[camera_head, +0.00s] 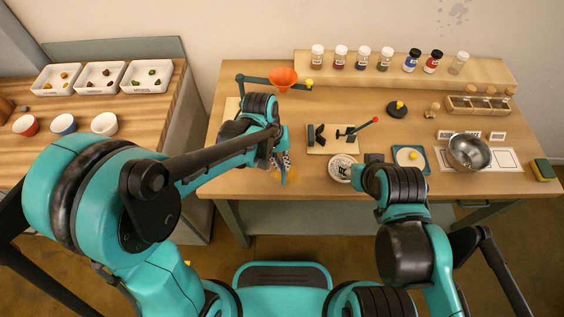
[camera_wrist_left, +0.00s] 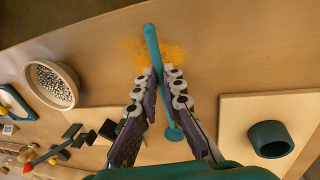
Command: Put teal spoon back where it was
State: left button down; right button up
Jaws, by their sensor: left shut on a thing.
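The teal spoon (camera_wrist_left: 152,45) is between the fingers of my left gripper (camera_wrist_left: 157,80) in the left wrist view. One end sticks out past the fingertips, over a patch of orange powder (camera_wrist_left: 136,50) on the table. The round end (camera_wrist_left: 174,134) lies back between the fingers. In the head view my left gripper (camera_head: 281,160) is low near the table's front edge, with the spoon (camera_head: 284,177) pointing down from it. I cannot tell whether the spoon touches the wood. My right arm is over the front of the table; its fingers are not clearly visible.
A bowl of pale beads (camera_wrist_left: 52,84) also shows in the head view (camera_head: 342,168). A teal cup (camera_wrist_left: 270,139) stands on a pale board (camera_wrist_left: 236,108). An orange funnel (camera_head: 284,77) on a stand is behind the left arm. A metal bowl (camera_head: 468,154) is at right.

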pick_arm(q)
jog(key=shift+f+b, duration=0.5)
jog(key=shift+f, duration=0.1)
jog(key=c, duration=1.6)
grip_release()
jog(key=shift+r, duration=0.1)
notch_tip(320, 180, up, 12)
jog(key=a, duration=0.2)
jog(key=s+a+t, duration=0.2)
jog(key=a, duration=0.3)
jog(key=s+a+t+y, duration=0.1)
jog(key=s+a+t, duration=0.1)
jog(key=a, duration=0.3)
jog(key=s+a+t+y, duration=0.1)
jog(key=s+a+t, duration=0.2)
jog(key=s+a, duration=0.1)
jog(key=shift+a+f, duration=0.4)
jog(key=shift+a, duration=0.25)
